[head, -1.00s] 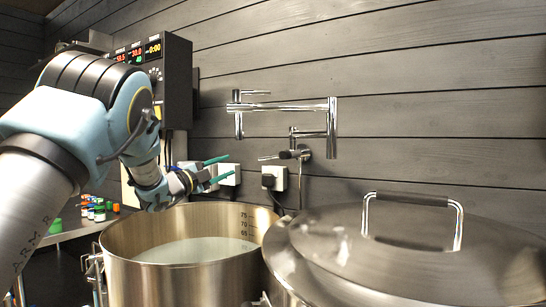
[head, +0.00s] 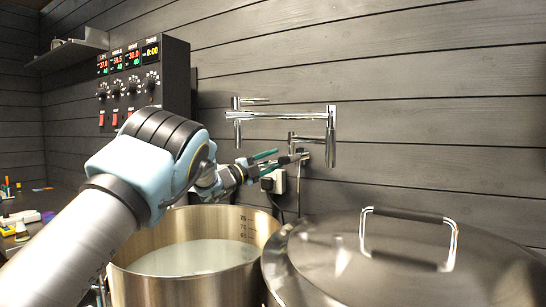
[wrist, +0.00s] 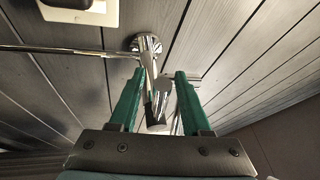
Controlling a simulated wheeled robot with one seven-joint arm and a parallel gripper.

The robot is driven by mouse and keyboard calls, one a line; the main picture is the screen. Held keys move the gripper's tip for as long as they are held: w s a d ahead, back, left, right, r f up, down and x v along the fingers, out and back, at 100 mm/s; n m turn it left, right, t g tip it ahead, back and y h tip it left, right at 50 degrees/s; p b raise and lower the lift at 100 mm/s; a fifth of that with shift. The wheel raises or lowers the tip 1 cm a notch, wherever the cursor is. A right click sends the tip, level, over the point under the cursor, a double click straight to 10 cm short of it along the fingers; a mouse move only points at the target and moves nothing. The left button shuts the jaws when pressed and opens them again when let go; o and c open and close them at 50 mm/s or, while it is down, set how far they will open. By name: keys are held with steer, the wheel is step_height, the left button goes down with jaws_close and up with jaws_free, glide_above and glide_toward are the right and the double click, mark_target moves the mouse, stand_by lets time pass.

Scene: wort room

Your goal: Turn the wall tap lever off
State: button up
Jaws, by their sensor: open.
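The chrome wall tap (head: 330,140) has a jointed spout arm and is fixed to the wall behind the pots. Its valve (head: 303,155) sits low on the wall, and my gripper hides most of the lever in the head view. My gripper (head: 277,158) is open, its green fingers pointing right at the valve. In the wrist view the gripper (wrist: 159,82) has a finger on each side of a chrome, dark-tipped piece, which looks like the lever (wrist: 152,85). I see no clear contact with either finger. The wall mount (wrist: 146,43) shows just beyond the fingertips.
An open steel pot (head: 195,285) with pale liquid stands below my arm. A lidded pot (head: 330,260) with a raised handle (head: 410,215) stands to the right. A socket with a black plug (head: 272,182) is close under the gripper. A control box (head: 145,80) hangs at left.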

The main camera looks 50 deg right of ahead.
steer(key=shift+d, duration=0.1)
steer(key=shift+c, duration=0.3)
jaws_close()
stand_by(1.1)
